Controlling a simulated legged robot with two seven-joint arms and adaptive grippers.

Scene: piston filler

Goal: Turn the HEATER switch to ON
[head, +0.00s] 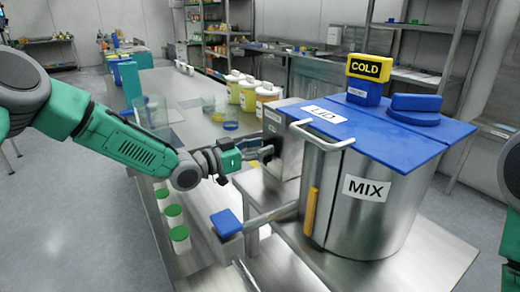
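No label reading HEATER can be made out. A steel box (291,139) stands against the left side of the steel tank marked MIX (372,212). The box's left face is turned mostly away, and any switch on it is hidden or too small to tell. My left gripper (263,154) comes in from the left, with its dark fingertips at the box's left face. Whether they touch it or hold anything cannot be told. My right gripper is out of view; only part of my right arm shows at the right edge.
A blue lid (378,128) covers the tank, with a yellow COLD sign (369,67) on a blue block. A blue-ended lever (227,222) sticks out below my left gripper. Several yellow-and-white tubs (247,94) stand behind. White jars with green lids (175,215) sit lower left.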

